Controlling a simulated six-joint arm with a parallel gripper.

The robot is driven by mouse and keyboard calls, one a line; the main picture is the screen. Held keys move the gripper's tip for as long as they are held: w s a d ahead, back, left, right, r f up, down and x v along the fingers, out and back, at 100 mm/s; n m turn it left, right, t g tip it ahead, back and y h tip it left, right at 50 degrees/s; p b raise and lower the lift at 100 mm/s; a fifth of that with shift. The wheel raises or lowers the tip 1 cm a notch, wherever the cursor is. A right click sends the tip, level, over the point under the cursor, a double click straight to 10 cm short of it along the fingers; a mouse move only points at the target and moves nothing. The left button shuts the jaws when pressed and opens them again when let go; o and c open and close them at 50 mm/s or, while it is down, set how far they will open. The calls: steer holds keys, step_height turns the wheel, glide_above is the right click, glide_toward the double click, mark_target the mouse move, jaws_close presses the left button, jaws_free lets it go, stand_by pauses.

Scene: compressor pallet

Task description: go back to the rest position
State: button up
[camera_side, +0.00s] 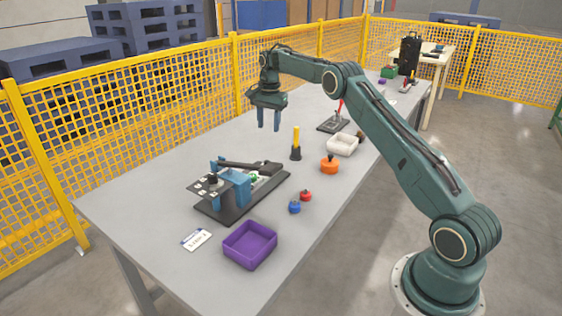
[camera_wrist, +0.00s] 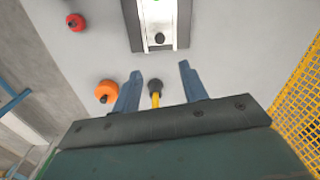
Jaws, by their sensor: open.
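My gripper (camera_side: 269,119) hangs above the table (camera_side: 150,217), pointing down, with its two blue fingers apart and nothing between them. It is on the far side of the table, behind and above a yellow-handled tool in a black holder (camera_side: 296,145). In the wrist view my gripper (camera_wrist: 160,80) also shows its fingers spread. The yellow-handled tool (camera_wrist: 155,92) appears between them in that picture, lower down and apart from them.
A dark fixture with a blue block (camera_side: 235,187) stands near the table's front. Orange (camera_side: 329,166), red (camera_side: 306,196) and blue (camera_side: 294,207) knobs, a purple tray (camera_side: 250,246) and a white tray (camera_side: 342,145) stand around. A yellow fence (camera_side: 130,110) runs behind the table.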

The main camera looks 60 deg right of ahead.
steer(key=s+a+r+n+t, duration=0.1)
steer(key=s+a+r+n, duration=0.3)
steer(key=s+a+r, duration=0.45)
steer(key=s+a+r+n+t, duration=0.1)
steer(key=s+a+r+n, duration=0.4)
steer(key=a+r, duration=0.5)
steer(key=s+a+r+n+t, duration=0.1)
steer(key=s+a+n, duration=0.15)
steer(key=s, duration=0.55)
steer(key=s+a+r+n+t, duration=0.1)
steer(key=s+a, duration=0.2)
steer(key=s, duration=0.5)
steer(key=s+a+f+n, duration=0.1)
steer(key=s+f+n, duration=0.1)
steer(key=s, duration=0.4)
steer(key=s+a+f+n+t, duration=0.1)
steer(key=s+a+f, duration=0.1)
steer(key=s+f, duration=0.2)
steer(key=shift+s+f+n, duration=0.35)
steer(key=shift+s, duration=0.65)
